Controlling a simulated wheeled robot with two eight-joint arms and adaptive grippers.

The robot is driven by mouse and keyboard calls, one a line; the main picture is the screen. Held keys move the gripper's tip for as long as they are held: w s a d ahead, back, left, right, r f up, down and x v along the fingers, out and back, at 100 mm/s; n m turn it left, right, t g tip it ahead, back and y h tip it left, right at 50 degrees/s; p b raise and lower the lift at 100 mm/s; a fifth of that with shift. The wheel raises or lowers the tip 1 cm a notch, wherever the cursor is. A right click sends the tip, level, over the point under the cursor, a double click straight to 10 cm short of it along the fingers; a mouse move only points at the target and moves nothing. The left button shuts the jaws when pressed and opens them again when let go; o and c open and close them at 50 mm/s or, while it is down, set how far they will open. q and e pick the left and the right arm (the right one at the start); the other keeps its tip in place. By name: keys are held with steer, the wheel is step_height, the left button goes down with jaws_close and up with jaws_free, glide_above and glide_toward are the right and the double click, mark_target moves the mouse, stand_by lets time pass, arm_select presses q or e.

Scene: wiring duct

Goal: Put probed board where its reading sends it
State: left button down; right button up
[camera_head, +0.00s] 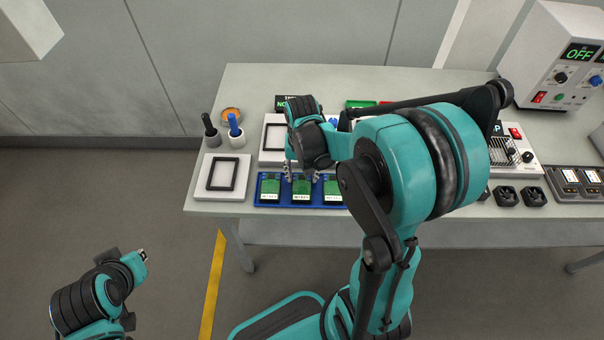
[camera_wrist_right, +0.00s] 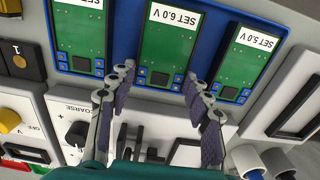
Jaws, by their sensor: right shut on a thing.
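A blue tray (camera_head: 268,205) near the table's front edge holds green boards with white labels. The left board (camera_head: 270,187), the middle board (camera_head: 301,192) and the right board (camera_head: 332,190) show in the head view. My right gripper (camera_head: 302,176) reaches down over the tray from behind. In the right wrist view its fingers (camera_wrist_right: 159,82) lie on either side of the lower end of the middle board (camera_wrist_right: 166,45), labelled SET 6.0 V, and are shut on it. The board looks level with its neighbours. My left gripper (camera_head: 143,255) is low at the left, away from the table; its jaws are unclear.
A white pad with a black frame (camera_head: 221,177) lies left of the tray. A white instrument (camera_head: 272,155) stands behind it, partly hidden by my arm.

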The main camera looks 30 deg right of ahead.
mark_target(302, 177)
steer(key=o, duration=1.1)
steer(key=shift+c, duration=0.2)
steer(key=shift+r+p, duration=0.3)
steer(key=shift+p, duration=0.05)
step_height(302, 177, up, 12)
steer(key=f+p, duration=0.1)
steer(key=p, duration=0.3)
steer(key=s+a+r+n+t, duration=0.4)
steer(key=s+a+n+t, duration=0.2)
steer(key=s+a+t, duration=0.1)
steer(key=shift+s+a+r, duration=0.25)
steer(key=shift+s+a, duration=0.1)
steer(key=shift+a, duration=0.45)
